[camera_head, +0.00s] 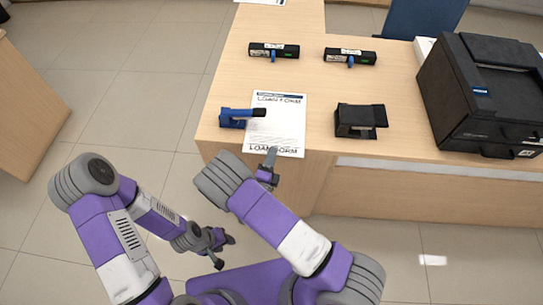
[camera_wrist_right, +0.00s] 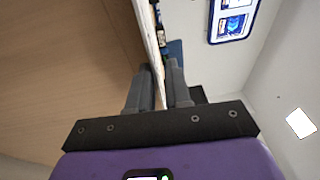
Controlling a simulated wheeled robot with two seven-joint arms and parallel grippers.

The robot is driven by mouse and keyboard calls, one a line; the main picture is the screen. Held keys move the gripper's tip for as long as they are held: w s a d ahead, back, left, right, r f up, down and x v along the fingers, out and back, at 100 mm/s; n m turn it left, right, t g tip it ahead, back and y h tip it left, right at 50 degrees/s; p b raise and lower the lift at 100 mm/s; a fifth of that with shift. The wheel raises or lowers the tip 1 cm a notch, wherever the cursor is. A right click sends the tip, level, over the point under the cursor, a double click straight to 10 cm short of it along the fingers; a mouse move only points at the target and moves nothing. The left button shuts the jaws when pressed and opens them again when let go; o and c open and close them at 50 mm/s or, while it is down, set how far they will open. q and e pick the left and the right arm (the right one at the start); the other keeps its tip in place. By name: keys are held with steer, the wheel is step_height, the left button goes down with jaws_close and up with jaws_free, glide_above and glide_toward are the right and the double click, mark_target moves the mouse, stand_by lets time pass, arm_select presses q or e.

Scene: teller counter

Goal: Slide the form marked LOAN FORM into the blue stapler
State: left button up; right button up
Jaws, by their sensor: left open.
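The white form (camera_head: 278,122) printed LOAN FORM lies on the counter, its near edge at the counter's front edge. The blue stapler (camera_head: 235,118) sits on the counter at the form's left. Its black end reaches to the form's left margin; I cannot tell whether paper is in its mouth. My right gripper (camera_head: 270,162) is at the form's near edge, with one finger over the paper. In the right wrist view, its fingers (camera_wrist_right: 160,75) close around a thin white edge, which looks like the form. My left gripper (camera_head: 220,250) is open, low in front of the counter.
Two black devices with blue parts (camera_head: 273,51) (camera_head: 350,57) stand at the back of the counter (camera_head: 325,85). A black stapler-like device (camera_head: 360,121) stands right of the form. A black printer (camera_head: 480,95) fills the right end. A blue chair (camera_head: 425,17) is behind.

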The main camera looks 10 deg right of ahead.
steer(key=shift+o, duration=0.9)
